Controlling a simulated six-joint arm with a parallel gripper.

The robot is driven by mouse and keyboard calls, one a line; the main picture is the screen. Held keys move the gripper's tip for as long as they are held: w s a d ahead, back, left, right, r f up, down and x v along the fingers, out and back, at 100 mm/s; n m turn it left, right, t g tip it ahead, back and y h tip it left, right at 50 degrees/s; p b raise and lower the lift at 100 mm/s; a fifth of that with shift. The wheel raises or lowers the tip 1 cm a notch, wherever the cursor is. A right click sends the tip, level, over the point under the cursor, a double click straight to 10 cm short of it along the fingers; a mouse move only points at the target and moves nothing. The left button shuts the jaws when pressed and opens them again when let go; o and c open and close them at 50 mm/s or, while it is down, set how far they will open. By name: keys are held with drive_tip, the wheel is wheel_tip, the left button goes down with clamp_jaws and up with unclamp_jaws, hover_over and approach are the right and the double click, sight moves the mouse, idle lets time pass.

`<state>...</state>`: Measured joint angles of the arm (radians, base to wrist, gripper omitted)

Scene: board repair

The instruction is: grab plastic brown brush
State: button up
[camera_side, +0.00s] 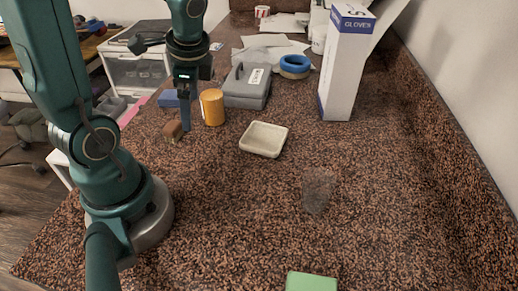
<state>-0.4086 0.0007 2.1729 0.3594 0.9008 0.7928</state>
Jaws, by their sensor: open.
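A small brown block-like thing (173,130), which looks like the brown brush, lies on the speckled brown counter (240,210) at the left. My gripper (186,122) points straight down just right of it, with its fingertips low near the counter. The gripper is open, and nothing shows between its fingers. The fingers line up from this angle, so the gap between them is hidden. I cannot tell whether a finger touches the brush.
An orange cylinder (211,107) stands close right of my gripper. A grey case (247,88), blue tape roll (295,63) and tall glove box (343,70) stand behind. A cream tray (264,139), clear cup (318,190) and green block (311,282) are nearer. The front middle is mostly clear.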

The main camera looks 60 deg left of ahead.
sight(172, 125)
drive_tip(key=a+f+m+g, duration=0.1)
drive_tip(key=a, duration=0.1)
drive_tip(key=s+a+f+m, duration=0.1)
drive_tip(key=s+a+f+m+g, duration=0.1)
drive_tip(key=a+f, duration=0.1)
drive_tip(key=shift+a+g, duration=0.3)
drive_tip(key=shift+s+a+f, duration=0.1)
drive_tip(key=shift+a+f, duration=0.05)
drive_tip(key=shift+f, duration=0.1)
drive_tip(key=shift+x, duration=2.45)
drive_tip(key=c, duration=1.5)
